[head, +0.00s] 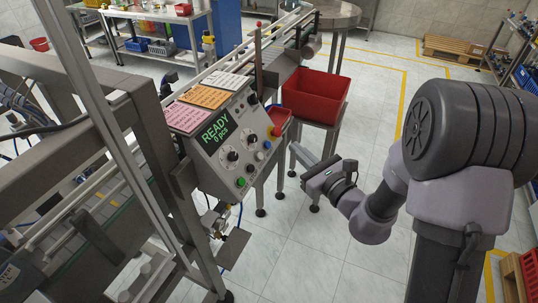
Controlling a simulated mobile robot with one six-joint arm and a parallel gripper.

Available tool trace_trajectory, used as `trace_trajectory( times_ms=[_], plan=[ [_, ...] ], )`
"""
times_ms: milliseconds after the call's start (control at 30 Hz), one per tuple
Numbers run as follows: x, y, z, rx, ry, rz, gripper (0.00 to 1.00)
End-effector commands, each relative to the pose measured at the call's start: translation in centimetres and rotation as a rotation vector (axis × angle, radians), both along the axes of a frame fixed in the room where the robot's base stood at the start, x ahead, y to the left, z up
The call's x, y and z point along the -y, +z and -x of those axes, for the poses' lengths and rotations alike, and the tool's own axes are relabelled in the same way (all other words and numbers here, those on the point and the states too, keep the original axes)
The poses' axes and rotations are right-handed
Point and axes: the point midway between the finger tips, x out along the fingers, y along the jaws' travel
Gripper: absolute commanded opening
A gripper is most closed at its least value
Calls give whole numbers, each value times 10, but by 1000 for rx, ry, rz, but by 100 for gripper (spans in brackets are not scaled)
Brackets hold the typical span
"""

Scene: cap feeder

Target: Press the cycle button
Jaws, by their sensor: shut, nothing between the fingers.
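The grey control panel (233,150) stands left of centre in the head view, with a display reading "READY 0 pcs". On its face are black knobs and several small buttons. The labels are too small to read, so I cannot tell which is the cycle button. My gripper (297,150) is to the right of the panel, apart from it, with its fingers shut and empty, pointing left toward it.
A large red bin (313,95) stands on a metal stand behind my gripper. A small red tray (279,118) is at the panel's right side. A conveyor frame (60,190) fills the left. Pink, orange and white note sheets lie atop the panel. The tiled floor (300,250) below my gripper is clear.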

Motion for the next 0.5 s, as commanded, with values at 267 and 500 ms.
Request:
trace_trajectory(
  times_ms=[267, 500],
  plan=[
    [-1, -1, 0, 0, 2, 1, 0],
    [-22, -17, -7, -2, 7, 1, 0]
  ],
)
